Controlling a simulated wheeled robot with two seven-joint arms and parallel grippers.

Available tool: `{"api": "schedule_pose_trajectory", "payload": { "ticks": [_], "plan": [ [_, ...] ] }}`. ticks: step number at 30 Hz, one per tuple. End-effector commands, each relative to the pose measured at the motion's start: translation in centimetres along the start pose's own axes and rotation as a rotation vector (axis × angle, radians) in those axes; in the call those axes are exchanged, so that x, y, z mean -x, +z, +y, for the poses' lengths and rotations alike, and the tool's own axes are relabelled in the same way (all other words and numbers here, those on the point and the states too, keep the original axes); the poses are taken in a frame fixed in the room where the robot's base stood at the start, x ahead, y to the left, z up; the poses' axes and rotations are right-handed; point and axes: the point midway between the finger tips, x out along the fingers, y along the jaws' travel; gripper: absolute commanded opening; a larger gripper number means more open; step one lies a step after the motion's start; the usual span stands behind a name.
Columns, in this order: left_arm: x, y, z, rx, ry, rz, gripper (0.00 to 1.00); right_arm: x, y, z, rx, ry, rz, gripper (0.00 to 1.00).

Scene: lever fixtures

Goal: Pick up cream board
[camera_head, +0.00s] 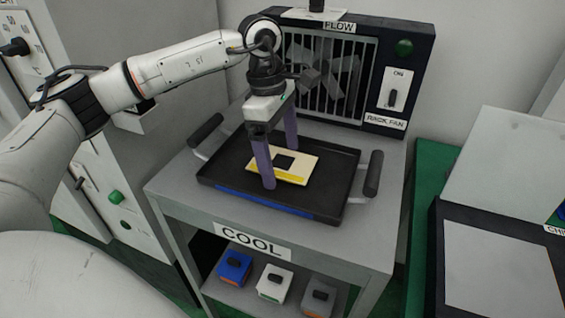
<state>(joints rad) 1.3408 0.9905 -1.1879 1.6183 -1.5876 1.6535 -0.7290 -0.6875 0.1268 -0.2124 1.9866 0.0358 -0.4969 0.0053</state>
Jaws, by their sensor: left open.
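The cream board (300,164) lies flat in the black tray (333,185). It has a dark square at its middle and a yellow strip along its near edge. My left gripper (274,165) comes down from above with its two purple fingers apart. One finger is at the board's near left edge and covers part of it; the other is at its far left side. I cannot tell whether the fingers touch the board. My right gripper is not in view.
Several small boxes sit on the lower shelf. A dark bench (500,262) is at right.

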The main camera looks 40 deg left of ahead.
Motion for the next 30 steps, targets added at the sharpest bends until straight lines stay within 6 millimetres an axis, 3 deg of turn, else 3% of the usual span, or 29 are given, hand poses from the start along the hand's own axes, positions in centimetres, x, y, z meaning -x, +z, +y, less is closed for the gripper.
{"api": "schedule_pose_trajectory", "payload": {
  "ticks": [1,9,18,30],
  "plan": [
    [0.0,0.0,0.0,0.0,0.0,0.0,0.89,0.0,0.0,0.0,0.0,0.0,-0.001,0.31],
    [0.1,0.0,0.0,0.0,0.001,0.0,0.47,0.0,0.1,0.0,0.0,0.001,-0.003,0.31],
    [0.8,0.2,0.1,0.0,0.003,-0.002,0.46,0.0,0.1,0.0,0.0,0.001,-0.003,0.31],
    [8.2,1.3,0.1,0.0,0.004,-0.002,0.46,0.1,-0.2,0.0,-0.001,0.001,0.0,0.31]
  ]
}}
